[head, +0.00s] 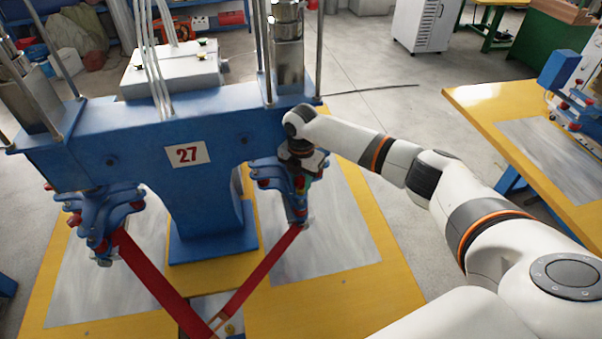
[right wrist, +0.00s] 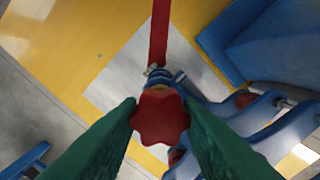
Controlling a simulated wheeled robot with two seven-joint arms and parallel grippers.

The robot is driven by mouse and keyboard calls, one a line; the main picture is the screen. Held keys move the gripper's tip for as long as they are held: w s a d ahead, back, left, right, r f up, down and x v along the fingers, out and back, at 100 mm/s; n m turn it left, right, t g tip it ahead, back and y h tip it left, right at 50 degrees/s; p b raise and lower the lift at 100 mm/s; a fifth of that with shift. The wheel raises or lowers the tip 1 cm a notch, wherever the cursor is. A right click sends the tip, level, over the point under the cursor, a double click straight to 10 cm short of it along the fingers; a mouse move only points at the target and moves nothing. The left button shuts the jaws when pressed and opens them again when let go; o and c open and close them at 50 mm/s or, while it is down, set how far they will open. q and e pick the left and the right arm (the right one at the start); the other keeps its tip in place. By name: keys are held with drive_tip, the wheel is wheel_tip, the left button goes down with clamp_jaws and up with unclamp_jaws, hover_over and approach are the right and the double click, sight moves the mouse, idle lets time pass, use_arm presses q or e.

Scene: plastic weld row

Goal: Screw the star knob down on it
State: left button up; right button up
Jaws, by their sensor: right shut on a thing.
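The red star knob (right wrist: 160,117) fills the middle of the right wrist view, with a blue clamp part and metal fittings just beyond it. My right gripper (right wrist: 161,108) has its two green fingers closed on opposite sides of the knob. In the head view my right gripper (head: 309,174) reaches the blue clamp head (head: 268,172) on the right side of the blue machine. The arm hides most of the knob there. How far down the knob sits on its thread cannot be told. My left gripper is not in view.
A red strap (head: 262,268) runs down from the clamp head, another (head: 150,275) from the left clamp. A second yellow table (head: 490,100) stands at right, with open floor between.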

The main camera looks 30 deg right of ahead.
drive_tip(key=shift+m, duration=1)
drive_tip(key=m, duration=0.6)
drive_tip(key=shift+m, duration=0.3)
drive_tip(key=m, duration=0.3)
drive_tip(key=shift+m, duration=0.3)
drive_tip(key=m, duration=0.4)
drive_tip(key=o, duration=0.9)
drive_tip(key=shift+s, duration=0.1)
